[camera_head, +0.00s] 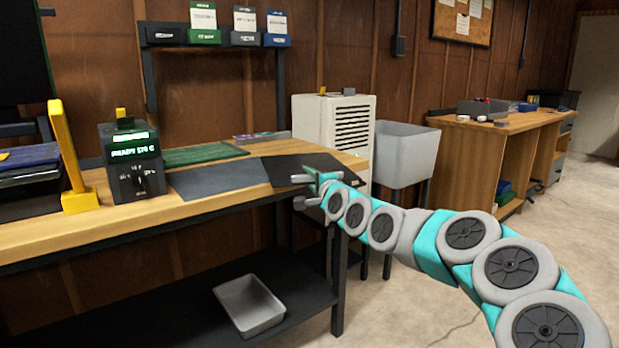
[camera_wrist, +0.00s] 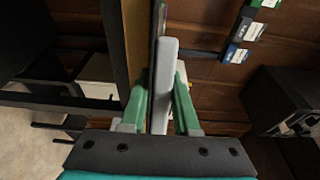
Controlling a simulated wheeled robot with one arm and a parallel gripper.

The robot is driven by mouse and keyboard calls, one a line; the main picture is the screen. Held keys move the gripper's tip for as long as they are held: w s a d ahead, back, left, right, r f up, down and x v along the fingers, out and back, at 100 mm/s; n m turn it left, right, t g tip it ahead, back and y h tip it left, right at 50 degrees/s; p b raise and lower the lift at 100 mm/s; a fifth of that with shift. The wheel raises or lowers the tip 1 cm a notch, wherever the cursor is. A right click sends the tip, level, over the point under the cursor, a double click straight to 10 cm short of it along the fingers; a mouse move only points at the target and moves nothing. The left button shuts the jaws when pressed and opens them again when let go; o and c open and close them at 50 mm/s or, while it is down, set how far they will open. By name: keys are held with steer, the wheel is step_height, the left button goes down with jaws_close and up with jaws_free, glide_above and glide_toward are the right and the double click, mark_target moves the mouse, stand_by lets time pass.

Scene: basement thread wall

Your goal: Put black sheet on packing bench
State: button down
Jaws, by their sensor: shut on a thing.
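The black sheet (camera_head: 298,166) shows flat at the right end of the near wooden bench (camera_head: 60,233). My gripper (camera_head: 319,181) is shut on the sheet's near edge, at the bench's front right corner. In the wrist view, my gripper's green fingers (camera_wrist: 163,95) close around a grey piece and the thin dark edge of the sheet, seen edge-on. I cannot tell whether the sheet touches the bench top or is just above it. A second wooden bench (camera_head: 455,165) stands at the right. No label shows which is the packing bench.
A dark grey mat (camera_head: 215,178) and a green mat (camera_head: 203,154) lie left of the sheet. A black device (camera_head: 132,170) and yellow stand (camera_head: 75,165) are farther left. A white cabinet (camera_head: 333,117) and grey tub (camera_head: 400,155) stand between the benches. A grey bin (camera_head: 249,306) is on the lower shelf.

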steer(key=shift+f, duration=0.1)
steer(key=c, duration=0.7)
jaws_free()
steer(key=shift+o, duration=0.2)
steer(key=shift+r, duration=0.25)
steer(key=v, duration=1.2)
steer(key=shift+b, duration=0.45)
steer(key=shift+f, duration=0.15)
